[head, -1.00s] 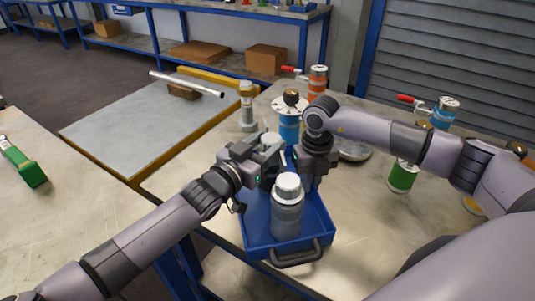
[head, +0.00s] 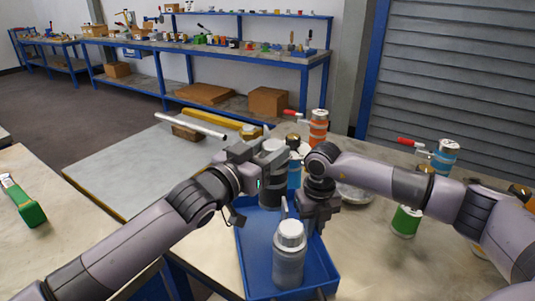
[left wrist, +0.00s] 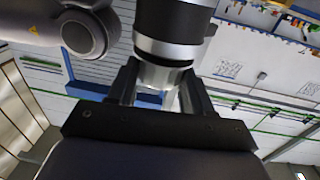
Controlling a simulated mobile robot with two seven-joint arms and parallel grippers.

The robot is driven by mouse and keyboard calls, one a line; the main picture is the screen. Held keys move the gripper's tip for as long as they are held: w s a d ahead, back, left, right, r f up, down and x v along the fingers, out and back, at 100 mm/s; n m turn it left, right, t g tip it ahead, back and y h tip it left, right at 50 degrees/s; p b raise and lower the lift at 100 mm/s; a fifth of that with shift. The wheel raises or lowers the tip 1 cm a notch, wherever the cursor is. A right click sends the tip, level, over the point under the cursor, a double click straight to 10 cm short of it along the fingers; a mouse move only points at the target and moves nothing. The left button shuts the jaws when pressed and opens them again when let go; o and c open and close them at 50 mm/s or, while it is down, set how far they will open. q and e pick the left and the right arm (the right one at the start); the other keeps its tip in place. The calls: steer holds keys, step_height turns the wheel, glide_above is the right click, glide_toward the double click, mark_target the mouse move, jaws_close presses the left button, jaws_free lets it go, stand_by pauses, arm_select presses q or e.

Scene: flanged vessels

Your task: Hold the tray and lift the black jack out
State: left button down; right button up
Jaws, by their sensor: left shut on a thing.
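The black jack (head: 272,188), a dark cylinder with a silver top, is upright in my left gripper (head: 268,168), over the far end of the blue tray (head: 254,262). In the left wrist view the black jack (left wrist: 174,18) shows its silver band, between the fingers of my left gripper (left wrist: 160,90). A grey jack (head: 289,262) with a white cap stands upright in the near part of the tray. My right gripper (head: 316,222) points down at the tray's right wall; its fingertips are partly hidden, so its grip on the wall is unclear.
A blue vessel (head: 294,172) stands close behind the black jack. An orange vessel (head: 318,130), another blue vessel (head: 444,155) and a green one (head: 405,220) stand on the table.

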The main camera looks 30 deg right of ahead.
arm_select(q)
steer(key=shift+r, duration=0.15)
arm_select(e)
steer(key=o, duration=0.3)
